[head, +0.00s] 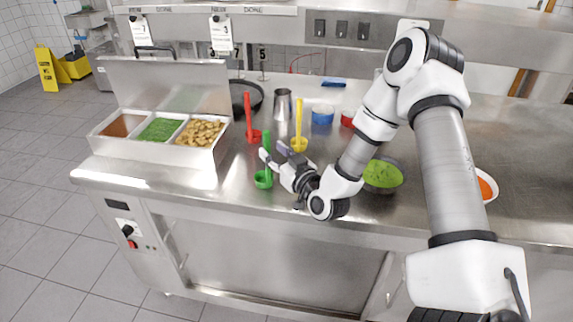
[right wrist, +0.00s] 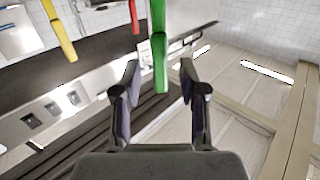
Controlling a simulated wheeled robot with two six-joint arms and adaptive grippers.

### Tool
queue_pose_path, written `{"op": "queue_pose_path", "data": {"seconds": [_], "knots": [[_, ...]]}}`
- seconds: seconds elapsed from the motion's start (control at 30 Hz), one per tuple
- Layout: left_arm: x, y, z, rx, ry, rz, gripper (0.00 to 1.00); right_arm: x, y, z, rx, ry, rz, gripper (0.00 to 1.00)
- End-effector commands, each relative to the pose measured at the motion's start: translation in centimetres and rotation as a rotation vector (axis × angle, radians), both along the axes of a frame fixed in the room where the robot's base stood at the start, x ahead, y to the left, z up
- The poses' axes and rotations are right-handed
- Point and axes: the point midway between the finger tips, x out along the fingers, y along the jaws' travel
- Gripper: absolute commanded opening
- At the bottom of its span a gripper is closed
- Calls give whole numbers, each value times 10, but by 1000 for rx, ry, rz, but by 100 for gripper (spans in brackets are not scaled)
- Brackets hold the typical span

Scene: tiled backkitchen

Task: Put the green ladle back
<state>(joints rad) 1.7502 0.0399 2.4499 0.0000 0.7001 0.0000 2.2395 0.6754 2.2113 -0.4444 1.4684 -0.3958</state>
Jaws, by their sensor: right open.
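The green ladle (head: 263,180) stands upright near the front edge of the steel counter, its bowl low and its handle up. My right gripper (head: 273,151) is beside the upper part of this handle, with its fingers apart. In the right wrist view the green handle (right wrist: 160,60) reaches between the two open fingers, with a gap on each side. My left gripper is not in view.
A red ladle (head: 248,115) and a yellow ladle (head: 299,125) stand behind. An open-lidded food container (head: 150,148) is to the left. A bowl of green food (head: 383,176) and an orange-filled bowl (head: 487,188) are right. A metal cup (head: 283,105) stands behind.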

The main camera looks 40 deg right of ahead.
Motion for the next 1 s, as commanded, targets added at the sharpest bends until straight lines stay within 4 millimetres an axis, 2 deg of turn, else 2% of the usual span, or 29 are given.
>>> {"op": "queue_pose_path", "data": {"seconds": [0.07,0.2,0.3,0.47,0.53,0.57,0.67,0.7,0.77,0.8,0.9,1.0], "knots": [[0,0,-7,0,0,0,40,-21,0,-3,10,0,-5,42],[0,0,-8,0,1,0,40,-58,3,-1,11,1,-5,42],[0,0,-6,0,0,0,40,-77,5,0,8,1,-4,42],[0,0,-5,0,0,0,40,-90,9,-3,3,15,6,42],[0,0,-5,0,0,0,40,-90,21,-20,6,83,44,42],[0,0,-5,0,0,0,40,-91,29,-33,8,137,69,42],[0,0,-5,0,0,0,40,-105,68,-103,37,426,170,42],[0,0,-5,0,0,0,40,-121,85,-139,54,579,201,42],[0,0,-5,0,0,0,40,-156,107,-191,80,822,220,42],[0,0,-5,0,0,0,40,-184,119,-221,93,977,213,42],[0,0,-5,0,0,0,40,-255,137,-273,104,1302,153,42],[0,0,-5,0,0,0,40,-305,144,-296,100,1495,75,42]]}}
